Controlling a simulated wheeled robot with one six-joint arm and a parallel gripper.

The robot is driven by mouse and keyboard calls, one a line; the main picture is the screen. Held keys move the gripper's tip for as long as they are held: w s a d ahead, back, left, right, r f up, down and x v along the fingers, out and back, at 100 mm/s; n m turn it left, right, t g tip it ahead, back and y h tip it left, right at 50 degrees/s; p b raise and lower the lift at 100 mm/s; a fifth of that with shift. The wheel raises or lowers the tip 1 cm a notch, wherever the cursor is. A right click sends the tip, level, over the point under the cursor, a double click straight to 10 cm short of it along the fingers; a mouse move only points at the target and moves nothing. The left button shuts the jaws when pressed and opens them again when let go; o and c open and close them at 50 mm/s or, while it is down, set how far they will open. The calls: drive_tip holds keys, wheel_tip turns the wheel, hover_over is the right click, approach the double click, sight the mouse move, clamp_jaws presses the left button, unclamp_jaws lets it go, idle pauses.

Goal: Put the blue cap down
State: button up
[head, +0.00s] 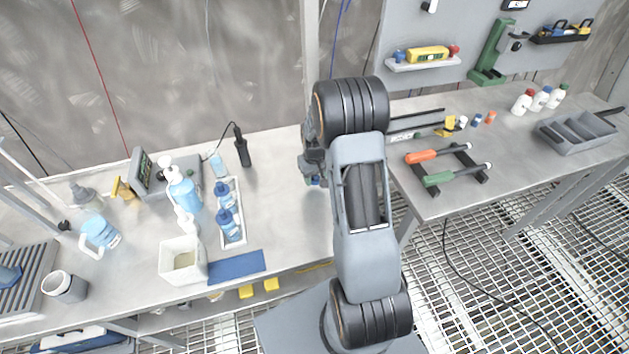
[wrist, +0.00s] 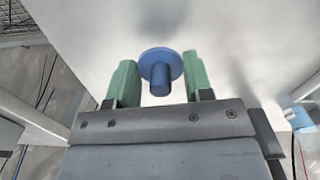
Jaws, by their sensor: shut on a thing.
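The blue cap (wrist: 160,66) is a round disc with a short stem. In the wrist view it sits between the two green fingertips of my gripper (wrist: 160,80), which are shut on the disc's edges. The stem points toward the wrist camera. In the head view my gripper (head: 314,172) is over the right part of the left bench (head: 280,205), partly hidden by my arm. A small bit of blue shows at its tip. I cannot tell whether the cap touches the bench top.
A black handheld device (head: 242,150) is behind. Bench around my gripper looks clear.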

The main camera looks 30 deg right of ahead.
drive_tip(key=shift+f, duration=1.15)
drive_tip(key=shift+f, duration=0.1)
drive_tip(key=shift+f, duration=0.15)
drive_tip(key=o, duration=0.9)
